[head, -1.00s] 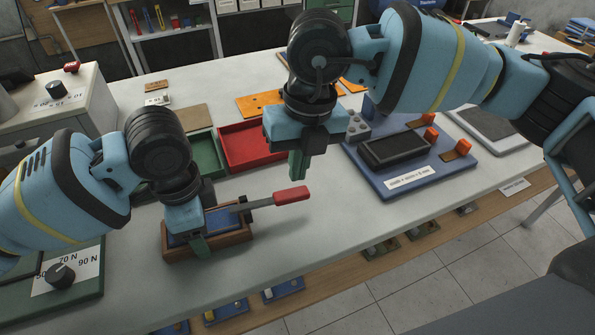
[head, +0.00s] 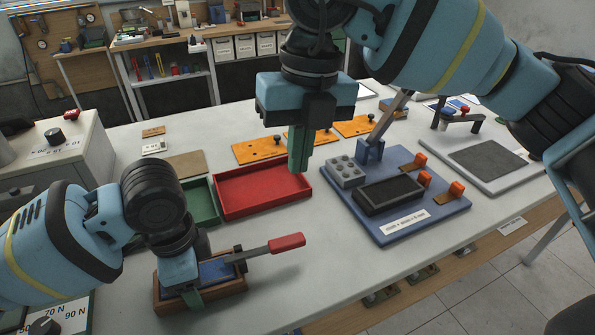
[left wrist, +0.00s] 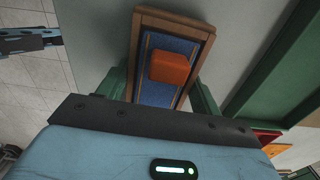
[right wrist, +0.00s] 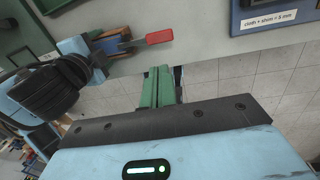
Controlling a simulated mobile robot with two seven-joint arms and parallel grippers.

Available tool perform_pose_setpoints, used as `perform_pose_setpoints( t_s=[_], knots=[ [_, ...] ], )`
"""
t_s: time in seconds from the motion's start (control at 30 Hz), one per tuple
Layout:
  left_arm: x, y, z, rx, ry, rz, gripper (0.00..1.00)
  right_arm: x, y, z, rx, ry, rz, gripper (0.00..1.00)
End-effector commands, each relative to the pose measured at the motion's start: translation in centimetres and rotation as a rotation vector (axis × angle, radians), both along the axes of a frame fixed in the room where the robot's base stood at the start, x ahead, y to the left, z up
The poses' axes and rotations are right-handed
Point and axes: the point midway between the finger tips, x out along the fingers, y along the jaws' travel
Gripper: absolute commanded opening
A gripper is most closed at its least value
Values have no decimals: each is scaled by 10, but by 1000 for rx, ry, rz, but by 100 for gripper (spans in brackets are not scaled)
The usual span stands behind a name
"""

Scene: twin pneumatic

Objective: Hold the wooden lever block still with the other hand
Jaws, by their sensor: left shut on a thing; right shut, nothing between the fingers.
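The wooden lever block (head: 226,288) sits near the table's front left, a brown frame with a blue inset. A grey lever with a red handle (head: 287,242) sticks out to its right. My left gripper (head: 212,280) is shut on the block, with its green fingers on either side of the frame. In the left wrist view the frame (left wrist: 142,40) lies between the fingers, with an orange block (left wrist: 170,68) above the blue inset. My right gripper (head: 299,150) is shut and empty, above the table behind the red handle. The block and handle also show in the right wrist view (right wrist: 160,37).
A red tray (head: 262,208) and a green tray (head: 203,203) lie behind the block. A blue fixture board (head: 440,206) with a black pad stands to the right. Orange plates (head: 258,150) lie farther back. The table right of the handle is clear.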

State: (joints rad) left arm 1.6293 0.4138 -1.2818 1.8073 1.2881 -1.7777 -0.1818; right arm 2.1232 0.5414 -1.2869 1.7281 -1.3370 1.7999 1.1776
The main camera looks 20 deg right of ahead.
Motion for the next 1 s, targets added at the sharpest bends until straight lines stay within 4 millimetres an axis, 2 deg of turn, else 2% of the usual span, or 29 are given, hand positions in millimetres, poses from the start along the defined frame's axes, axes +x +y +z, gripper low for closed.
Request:
perform_pose_setpoints(
  t_s=[0.57, 0.77, 1.0],
  knots=[
    [0, 0, 1, -1, -1, 0, 32, 1, 4, -15, -66, -6, -1, 0],
    [0, 0, 1, -1, -1, 0, 32, 1, 5, -44, -67, -4, -1, 0],
    [0, 0, 1, -1, -1, 0, 32, 0, 8, -89, -66, -3, 0, 0]
  ],
)
